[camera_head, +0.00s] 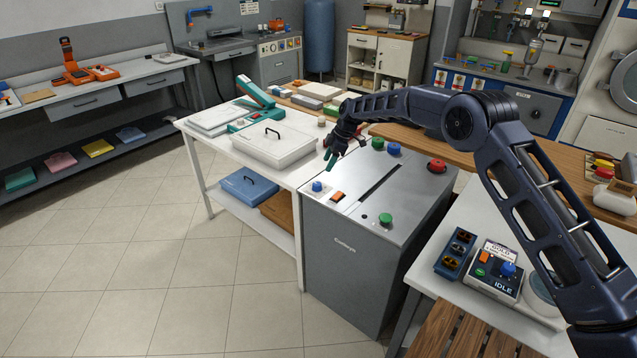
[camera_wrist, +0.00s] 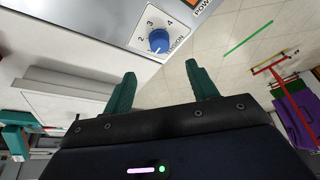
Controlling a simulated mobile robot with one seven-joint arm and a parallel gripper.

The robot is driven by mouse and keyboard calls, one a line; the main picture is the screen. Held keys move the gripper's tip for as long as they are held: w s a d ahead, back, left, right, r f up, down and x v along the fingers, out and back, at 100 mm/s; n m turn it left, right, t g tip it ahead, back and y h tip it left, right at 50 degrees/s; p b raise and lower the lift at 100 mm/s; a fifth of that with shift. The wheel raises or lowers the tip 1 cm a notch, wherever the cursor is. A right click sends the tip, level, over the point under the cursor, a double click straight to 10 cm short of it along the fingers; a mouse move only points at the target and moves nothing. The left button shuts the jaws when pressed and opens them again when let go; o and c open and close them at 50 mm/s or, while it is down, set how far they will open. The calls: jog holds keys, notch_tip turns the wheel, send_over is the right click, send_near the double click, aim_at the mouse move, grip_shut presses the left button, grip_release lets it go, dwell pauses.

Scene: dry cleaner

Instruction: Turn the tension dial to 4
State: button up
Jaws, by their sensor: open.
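The tension dial (camera_wrist: 158,40) is a blue knob on a white plate marked 2, 3 and 4, with partly visible "TENSION" lettering. In the head view the dial (camera_head: 317,187) sits at the front left corner of the grey Conveyor cabinet's top (camera_head: 350,215). A small light mark shows on the knob, but I cannot tell which number it points to. My gripper (camera_head: 331,160) has green fingers and hangs above and behind the dial in the head view. In the wrist view its fingers (camera_wrist: 160,71) are apart and empty, with the dial beyond the gap between their tips.
An orange power switch (camera_head: 337,196) is beside the dial. Green buttons, another blue knob (camera_head: 394,149) and a red button (camera_head: 437,166) are on the same top. A white lidded box (camera_head: 272,147) stands on the table to the left. A control box (camera_head: 495,270) reads IDLE.

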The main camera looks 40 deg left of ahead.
aim_at(317, 184)
jog(key=x, duration=1)
jog(key=shift+s+a+f, duration=0.1)
jog(key=shift+f, duration=0.3)
jog(key=c, duration=1)
